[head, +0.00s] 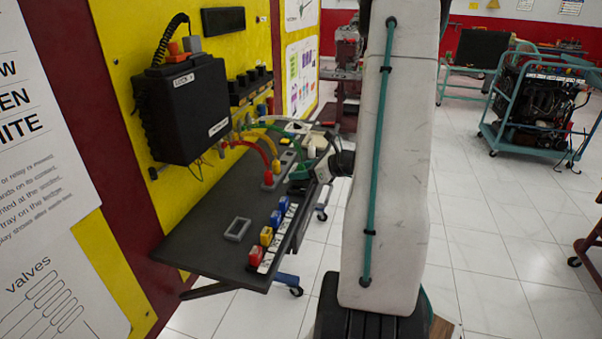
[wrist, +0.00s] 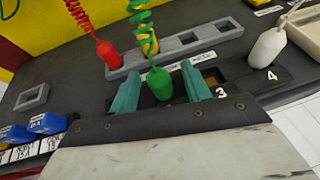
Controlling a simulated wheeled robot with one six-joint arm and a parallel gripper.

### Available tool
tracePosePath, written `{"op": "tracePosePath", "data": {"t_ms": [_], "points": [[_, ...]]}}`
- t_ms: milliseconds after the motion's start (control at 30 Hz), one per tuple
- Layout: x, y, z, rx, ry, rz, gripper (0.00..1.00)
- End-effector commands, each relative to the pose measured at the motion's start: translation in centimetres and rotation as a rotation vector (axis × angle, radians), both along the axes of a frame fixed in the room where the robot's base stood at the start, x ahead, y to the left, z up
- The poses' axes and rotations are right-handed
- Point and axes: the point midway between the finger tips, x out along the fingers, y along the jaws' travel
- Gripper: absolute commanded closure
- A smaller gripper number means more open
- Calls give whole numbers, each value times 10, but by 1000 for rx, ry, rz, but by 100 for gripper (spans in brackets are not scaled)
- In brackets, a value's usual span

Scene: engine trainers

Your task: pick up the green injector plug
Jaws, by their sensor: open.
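The green injector plug (wrist: 160,86), with a coiled green cable rising from it, stands between the two teal fingers of my gripper (wrist: 161,90) in the wrist view. The fingers are open, one on each side of the plug, with a narrow gap visible. The plug's lower end is hidden by my gripper's front edge, so I cannot tell what it rests in. In the head view my gripper (head: 300,172) is low over the far part of the dark table, and the green plug is not clearly seen there.
A red plug (wrist: 110,56) stands at the left end of a grey socket rail (wrist: 205,43). A white plug (wrist: 267,48) stands by the number 4, right of my gripper. Blue blocks (wrist: 48,123) and a grey frame (wrist: 32,97) lie left. A black box (head: 183,108) hangs on the wall.

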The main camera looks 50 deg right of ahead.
Motion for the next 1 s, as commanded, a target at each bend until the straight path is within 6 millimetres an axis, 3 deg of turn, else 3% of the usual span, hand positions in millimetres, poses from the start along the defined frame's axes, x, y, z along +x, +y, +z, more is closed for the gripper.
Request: {"op": "tracePosePath", "data": {"t_ms": [267, 400, 433, 767, 1000], "points": [[3, 1, -1, -1, 0, 0, 55], [3, 1, -1, -1, 0, 0, 94], [3, 1, -1, -1, 0, 0, 100], [3, 1, 0, -2, 0, 1, 100], [3, 1, 18, -5, -2, 1, 100]]}}
